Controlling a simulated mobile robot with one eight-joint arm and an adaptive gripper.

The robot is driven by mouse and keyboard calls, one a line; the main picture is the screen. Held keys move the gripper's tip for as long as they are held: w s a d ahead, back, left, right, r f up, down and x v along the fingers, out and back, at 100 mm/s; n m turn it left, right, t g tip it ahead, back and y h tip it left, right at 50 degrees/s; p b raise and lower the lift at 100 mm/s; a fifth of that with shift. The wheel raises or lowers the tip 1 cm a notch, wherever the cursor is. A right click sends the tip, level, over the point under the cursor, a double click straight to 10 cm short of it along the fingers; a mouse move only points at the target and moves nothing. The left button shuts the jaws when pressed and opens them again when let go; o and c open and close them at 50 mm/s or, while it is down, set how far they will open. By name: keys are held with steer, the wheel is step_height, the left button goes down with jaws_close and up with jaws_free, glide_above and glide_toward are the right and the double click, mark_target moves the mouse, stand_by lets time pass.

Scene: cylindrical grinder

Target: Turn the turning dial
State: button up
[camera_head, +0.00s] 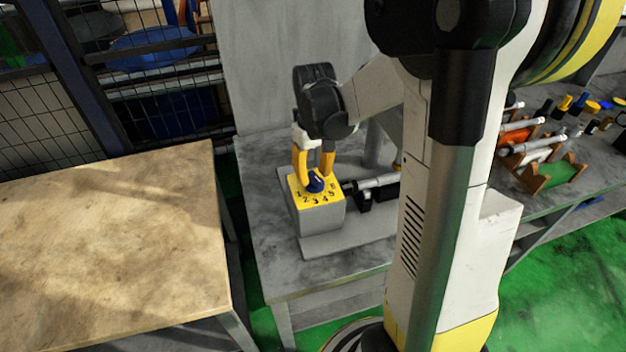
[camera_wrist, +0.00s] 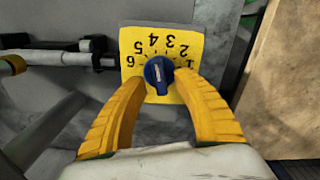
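The turning dial (camera_head: 315,183) is a blue round knob on a yellow number plate (camera_head: 301,196) on top of a grey box (camera_head: 320,218). In the wrist view the dial (camera_wrist: 158,72) sits on the yellow plate (camera_wrist: 137,45), with printed numbers around its far side. My gripper (camera_head: 313,182) points down over the box from above. Its two yellow fingers are spread, one on each side of the dial. In the wrist view the fingertips of my gripper (camera_wrist: 158,82) lie close beside the knob; I cannot tell whether they touch it.
The grey box stands on a grey metal table (camera_head: 280,270). A grey cylindrical tool (camera_head: 372,183) lies right beside the box. A wooden-topped table (camera_head: 110,245) stands to the left across a narrow gap. Wooden racks with tools (camera_head: 548,170) are at the right. A mesh fence (camera_head: 45,120) stands behind.

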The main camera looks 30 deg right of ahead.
steer(key=shift+f, duration=0.6)
jaws_close()
steer(key=shift+d+m, duration=0.1)
steer(key=shift+m, duration=2.7)
jaws_free()
